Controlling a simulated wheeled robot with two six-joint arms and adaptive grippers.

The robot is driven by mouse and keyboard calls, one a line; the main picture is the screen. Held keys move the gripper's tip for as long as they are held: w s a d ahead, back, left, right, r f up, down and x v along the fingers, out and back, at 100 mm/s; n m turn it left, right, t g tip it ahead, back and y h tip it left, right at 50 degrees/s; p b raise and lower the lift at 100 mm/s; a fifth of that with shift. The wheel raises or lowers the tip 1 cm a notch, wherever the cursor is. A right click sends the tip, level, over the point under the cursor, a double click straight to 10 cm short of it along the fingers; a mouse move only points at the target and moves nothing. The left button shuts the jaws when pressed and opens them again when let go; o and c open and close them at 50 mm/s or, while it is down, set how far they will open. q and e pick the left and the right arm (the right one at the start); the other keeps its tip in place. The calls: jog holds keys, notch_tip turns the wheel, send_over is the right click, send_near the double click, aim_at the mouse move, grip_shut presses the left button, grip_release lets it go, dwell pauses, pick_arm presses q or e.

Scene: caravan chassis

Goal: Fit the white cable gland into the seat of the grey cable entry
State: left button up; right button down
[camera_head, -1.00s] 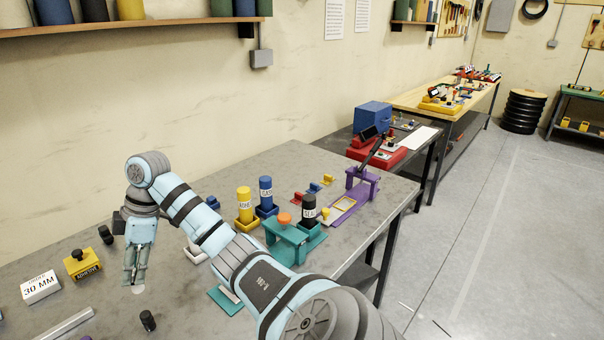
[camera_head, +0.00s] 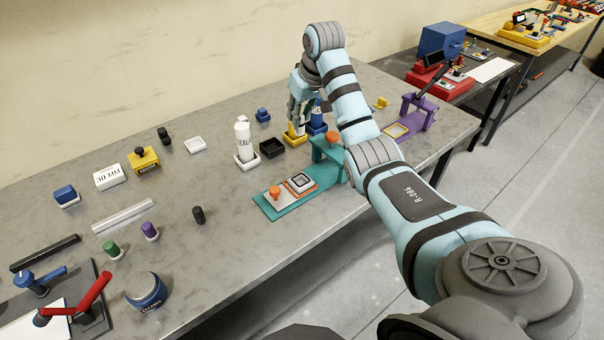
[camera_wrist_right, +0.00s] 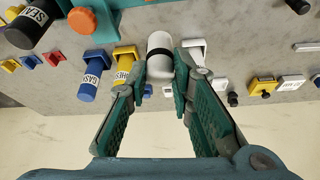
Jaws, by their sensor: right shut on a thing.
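My right gripper (camera_wrist_right: 161,76) shows in the right wrist view, its green-padded fingers closed on the white cable gland (camera_wrist_right: 159,66), a rounded white piece with a black band. In the head view the right gripper (camera_head: 300,113) is above the table near the yellow and blue holders. The gland cannot be made out there. My left gripper is not in view.
A white bottle (camera_head: 243,138) stands in a white tray beside an empty black tray (camera_head: 271,148). A teal bridge (camera_head: 325,155) with an orange knob rises near my right arm. A purple stand (camera_head: 418,108) is at the right.

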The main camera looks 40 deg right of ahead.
notch_tip(320, 180, down, 19)
jog(key=shift+s+d+b, duration=0.1)
jog(key=shift+s+b, duration=0.05)
jog(key=shift+b, duration=0.3)
jog(key=shift+f, duration=0.1)
jog(key=c, duration=1.4)
grip_release()
jog(key=shift+c, duration=0.2)
jog(key=p+v, duration=0.2)
jog(key=v, duration=1)
